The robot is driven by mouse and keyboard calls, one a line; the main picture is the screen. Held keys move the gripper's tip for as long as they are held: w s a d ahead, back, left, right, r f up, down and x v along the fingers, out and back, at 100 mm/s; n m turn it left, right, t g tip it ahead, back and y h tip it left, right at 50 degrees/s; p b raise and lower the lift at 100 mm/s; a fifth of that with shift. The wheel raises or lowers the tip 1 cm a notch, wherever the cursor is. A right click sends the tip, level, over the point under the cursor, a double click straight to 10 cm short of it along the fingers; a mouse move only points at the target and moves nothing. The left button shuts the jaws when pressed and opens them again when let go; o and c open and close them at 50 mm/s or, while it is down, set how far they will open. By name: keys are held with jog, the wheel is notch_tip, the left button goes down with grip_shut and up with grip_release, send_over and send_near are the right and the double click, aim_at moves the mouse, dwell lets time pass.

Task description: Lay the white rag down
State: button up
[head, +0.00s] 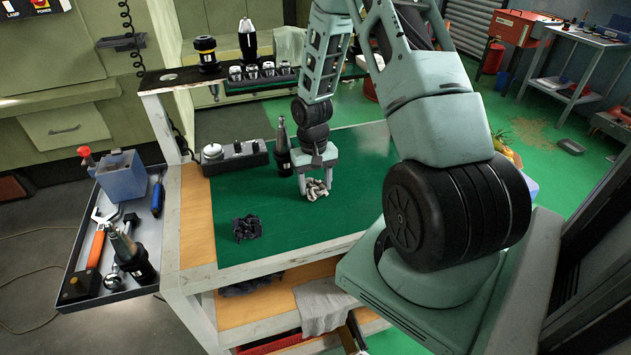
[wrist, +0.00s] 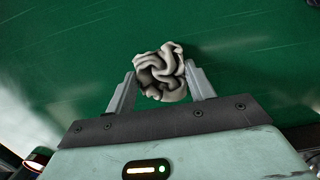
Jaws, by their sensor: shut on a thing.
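The white rag (head: 317,190) is a crumpled bundle between the fingers of my gripper (head: 315,185), over the green top of the cart (head: 340,225). In the wrist view the rag (wrist: 162,72) sits between the two fingertips of my gripper (wrist: 162,85), with a finger against each side. The gripper points down at the green mat. The rag is at or just above the mat; I cannot tell whether it touches it.
A dark crumpled rag (head: 246,228) lies on the mat to the left. A tool holder (head: 283,148) and a grey block with a dial (head: 235,157) stand behind. A side tray (head: 110,285) holds tools. A grey cloth (head: 325,305) hangs from the lower shelf. The front mat is clear.

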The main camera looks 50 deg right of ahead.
jog(key=shift+f, duration=0.1)
jog(key=shift+f, duration=0.15)
jog(key=o, duration=0.9)
